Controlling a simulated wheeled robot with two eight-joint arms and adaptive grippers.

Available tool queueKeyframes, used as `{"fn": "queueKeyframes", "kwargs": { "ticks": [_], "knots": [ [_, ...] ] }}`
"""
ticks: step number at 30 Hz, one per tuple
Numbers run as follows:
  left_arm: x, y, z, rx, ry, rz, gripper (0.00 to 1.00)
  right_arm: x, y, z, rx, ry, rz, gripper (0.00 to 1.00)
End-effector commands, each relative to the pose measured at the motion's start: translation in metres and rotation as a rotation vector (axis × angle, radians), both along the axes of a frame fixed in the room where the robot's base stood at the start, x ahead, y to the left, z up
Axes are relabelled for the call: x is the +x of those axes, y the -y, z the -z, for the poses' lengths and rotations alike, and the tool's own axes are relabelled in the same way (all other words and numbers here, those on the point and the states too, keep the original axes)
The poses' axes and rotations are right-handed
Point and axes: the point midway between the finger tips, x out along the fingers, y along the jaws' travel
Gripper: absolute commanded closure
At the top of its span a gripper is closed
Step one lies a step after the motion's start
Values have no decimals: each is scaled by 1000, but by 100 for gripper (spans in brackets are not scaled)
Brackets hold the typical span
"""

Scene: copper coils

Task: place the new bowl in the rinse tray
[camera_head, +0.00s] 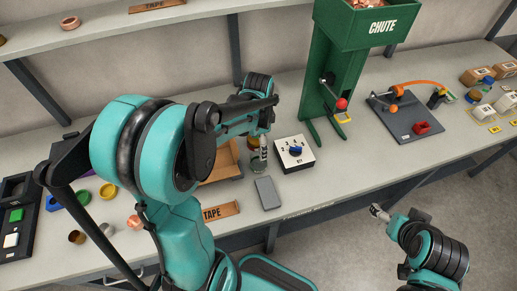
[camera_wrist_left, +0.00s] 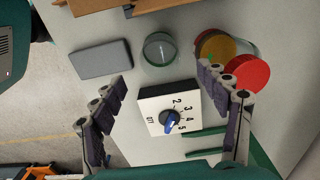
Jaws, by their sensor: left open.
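I cannot tell which thing is the new bowl or the rinse tray. A small yellow round dish (camera_head: 107,191) lies on the bench at left, partly behind my arm. My left gripper (camera_head: 263,148) hangs over the bench beside a white dial box (camera_head: 296,154). In the left wrist view my left gripper (camera_wrist_left: 168,85) is open and empty, with the dial box (camera_wrist_left: 168,108) below and between its fingers. A clear round container with a green rim (camera_wrist_left: 160,49) stands just beyond them. My right gripper (camera_head: 377,211) is off the bench's front edge; its jaws are too small to read.
A grey slab (camera_head: 268,193) lies near the front edge. Red (camera_wrist_left: 247,73) and yellow (camera_wrist_left: 216,47) round pieces sit close to the right finger. A tall green chute (camera_head: 334,75) stands behind the dial box. A dark board (camera_head: 405,123) is farther right.

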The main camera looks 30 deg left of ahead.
Motion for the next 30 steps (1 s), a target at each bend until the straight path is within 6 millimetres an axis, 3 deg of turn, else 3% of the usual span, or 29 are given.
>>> {"fn": "queueKeyframes", "kwargs": {
  "ticks": [8,18,30],
  "knots": [
    [-7,7,-26,6,42,-50,25,0,0,-4,0,0,0,20],
    [-52,44,-76,-33,310,-383,25,0,0,-4,0,0,0,20],
    [-95,73,-94,-212,560,-717,25,0,0,-4,0,0,0,20]
  ]
}}
